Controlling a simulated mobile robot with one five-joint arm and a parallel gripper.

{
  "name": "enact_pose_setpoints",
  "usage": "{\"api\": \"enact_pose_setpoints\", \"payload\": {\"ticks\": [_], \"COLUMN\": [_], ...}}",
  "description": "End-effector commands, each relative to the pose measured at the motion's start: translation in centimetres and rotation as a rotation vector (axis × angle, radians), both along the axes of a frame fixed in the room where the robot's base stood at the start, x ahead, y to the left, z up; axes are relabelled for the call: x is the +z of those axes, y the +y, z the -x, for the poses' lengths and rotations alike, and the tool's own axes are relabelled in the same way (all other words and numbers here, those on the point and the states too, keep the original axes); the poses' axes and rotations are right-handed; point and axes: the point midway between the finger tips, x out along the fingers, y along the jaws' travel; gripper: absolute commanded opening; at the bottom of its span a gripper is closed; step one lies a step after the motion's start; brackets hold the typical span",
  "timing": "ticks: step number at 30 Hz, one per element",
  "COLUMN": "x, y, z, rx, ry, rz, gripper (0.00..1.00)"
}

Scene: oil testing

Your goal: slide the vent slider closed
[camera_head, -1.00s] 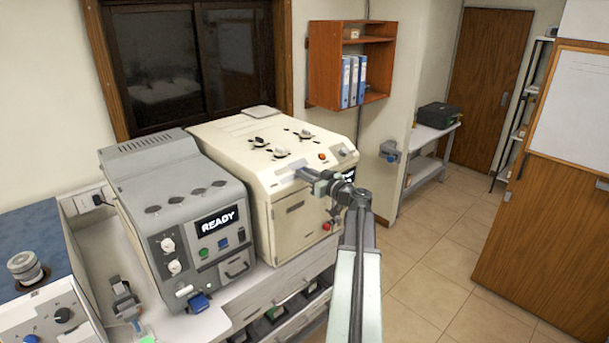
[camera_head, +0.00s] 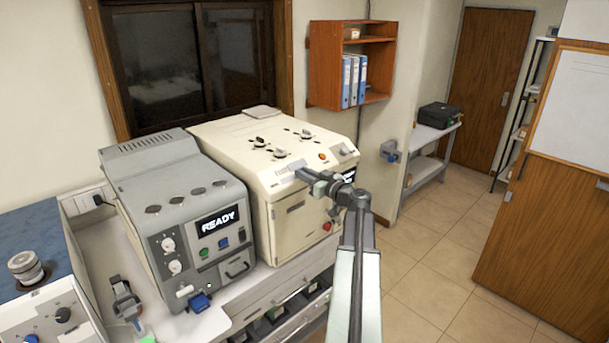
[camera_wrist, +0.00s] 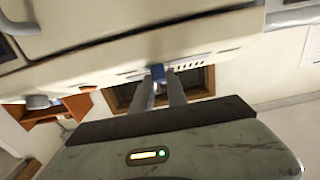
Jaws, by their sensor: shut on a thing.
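My gripper (camera_wrist: 163,78) is shut on this tab, with one finger on each side. In the head view my gripper (camera_head: 301,173) reaches the upper front edge of the cream machine (camera_head: 285,218) from the right. The slider cannot be made out there, as the gripper covers that spot. How far the slider is along its track is hard to tell.
A grey machine (camera_head: 180,215) with a READY display stands left of the cream one. Knobs (camera_head: 280,153) sit on the cream machine's top. Drawers (camera_head: 275,305) are below the bench. The floor (camera_head: 430,265) to the right is clear.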

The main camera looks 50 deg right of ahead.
Motion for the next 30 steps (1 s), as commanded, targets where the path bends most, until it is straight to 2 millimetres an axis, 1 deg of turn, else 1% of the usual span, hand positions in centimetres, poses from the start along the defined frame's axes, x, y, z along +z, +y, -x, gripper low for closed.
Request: {"api": "enact_pose_setpoints", "payload": {"ticks": [6,9,12,19,20,21,22,30], "x": [0.0,0.0,0.0,-0.1,-0.1,-0.1,-0.1,0.0], "y": [4.6,6.4,6.9,6.9,7.0,7.0,6.9,6.8], "z": [-0.1,-0.3,-0.4,-0.5,-0.4,-0.4,-0.4,-0.4], "rx": [0.003,0.003,0.001,0.005,0.005,0.005,0.005,0.001], "ry": [0.000,0.000,0.000,0.002,0.002,0.002,0.002,0.001], "rz": [0.000,0.000,0.000,0.000,0.000,0.000,0.000,0.000], "gripper": [0.00,0.00,0.00,0.00,0.26,0.38,0.40,0.40]}}
